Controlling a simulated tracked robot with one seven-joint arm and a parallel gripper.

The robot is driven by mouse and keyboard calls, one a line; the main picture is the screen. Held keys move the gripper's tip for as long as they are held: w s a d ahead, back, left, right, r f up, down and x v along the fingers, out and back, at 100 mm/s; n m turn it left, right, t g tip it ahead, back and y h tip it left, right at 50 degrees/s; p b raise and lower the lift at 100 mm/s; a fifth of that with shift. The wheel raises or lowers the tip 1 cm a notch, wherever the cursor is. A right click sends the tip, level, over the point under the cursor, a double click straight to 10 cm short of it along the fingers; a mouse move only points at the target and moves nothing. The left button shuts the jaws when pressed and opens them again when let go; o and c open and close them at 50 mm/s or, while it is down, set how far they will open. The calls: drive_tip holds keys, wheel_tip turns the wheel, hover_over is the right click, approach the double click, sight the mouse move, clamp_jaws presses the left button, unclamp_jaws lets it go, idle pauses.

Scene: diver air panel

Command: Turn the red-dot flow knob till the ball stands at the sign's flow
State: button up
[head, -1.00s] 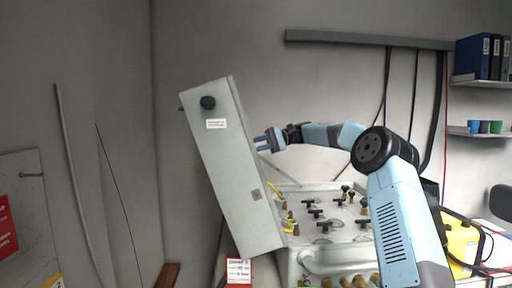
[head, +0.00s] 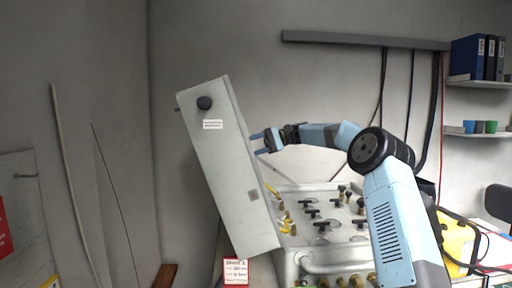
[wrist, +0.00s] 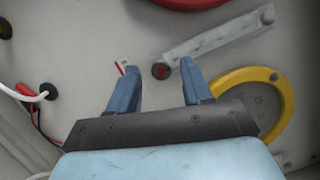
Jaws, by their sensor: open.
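In the wrist view a small dark round knob with a red face (wrist: 161,71) sits at the lower end of a pale grey bar (wrist: 218,36). My gripper (wrist: 157,66) is open, its two blue fingers apart, with the knob seen in the gap between the tips and nothing held. I cannot tell how far the knob is beyond the tips. In the head view my gripper (head: 263,142) is beside the right side of the tilted grey box (head: 226,165), which hides the knob. A red and white sign (head: 236,271) stands at the bottom; its text is unreadable. I cannot make out the ball.
A yellow ring (wrist: 284,104) lies right of the fingers, and a red round part (wrist: 190,2) is at the top edge. Cables (wrist: 25,97) run at the left. In the head view a panel with black handles (head: 312,213) lies below my arm. A wall rail (head: 365,41) is behind.

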drive_tip(key=v, duration=1.3)
drive_tip(key=shift+w+d, duration=0.15)
drive_tip(key=shift+d, duration=0.25)
drive_tip(key=shift+a, duration=0.1)
idle(0.4)
